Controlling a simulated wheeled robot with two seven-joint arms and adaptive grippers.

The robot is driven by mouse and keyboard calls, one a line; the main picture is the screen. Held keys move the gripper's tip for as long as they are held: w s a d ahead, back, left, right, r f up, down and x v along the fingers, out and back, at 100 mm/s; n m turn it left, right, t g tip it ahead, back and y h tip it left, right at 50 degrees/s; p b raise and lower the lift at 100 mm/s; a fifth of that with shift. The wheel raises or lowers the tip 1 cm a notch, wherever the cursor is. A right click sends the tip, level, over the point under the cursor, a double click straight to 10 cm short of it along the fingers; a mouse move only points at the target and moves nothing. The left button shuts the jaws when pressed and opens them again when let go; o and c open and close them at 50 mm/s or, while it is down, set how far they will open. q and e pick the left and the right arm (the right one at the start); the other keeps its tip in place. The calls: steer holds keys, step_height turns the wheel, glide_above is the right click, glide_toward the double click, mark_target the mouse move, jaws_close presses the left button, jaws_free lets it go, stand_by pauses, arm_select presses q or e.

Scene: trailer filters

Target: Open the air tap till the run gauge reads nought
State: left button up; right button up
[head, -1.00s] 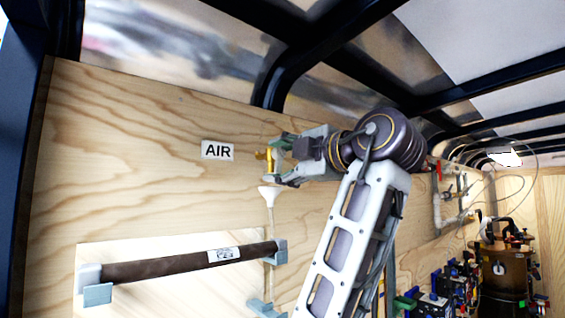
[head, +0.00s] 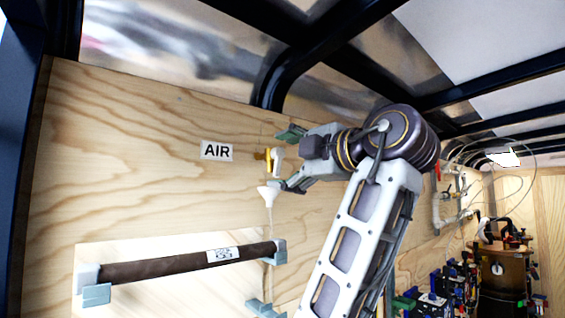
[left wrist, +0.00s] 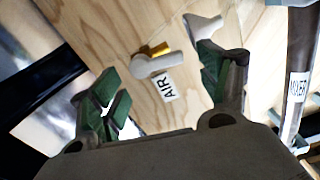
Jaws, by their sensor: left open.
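The air tap (head: 277,160), a brass body with a pale lever, is on the plywood wall just right of the AIR label (head: 217,150). It also shows in the left wrist view (left wrist: 158,65), with the lever lying across the brass. My left gripper (head: 290,159) is open and empty, its green-padded fingers spread above and below the lever in the head view. In the left wrist view the tap lies ahead, between the spread fingers (left wrist: 158,82), apart from both. I cannot make out a run gauge. My right gripper is out of view.
A white funnel (head: 268,191) with a thin tube sits just below the tap, close to the lower finger. A dark labelled tube (head: 185,263) rests in brackets lower on the wall. Pipes and equipment (head: 500,268) stand at the far right.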

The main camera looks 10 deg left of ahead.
arm_select(q)
steer(key=v, duration=0.5)
steer(key=shift+s+d, duration=0.25)
steer(key=shift+d, duration=0.05)
stand_by(0.4)
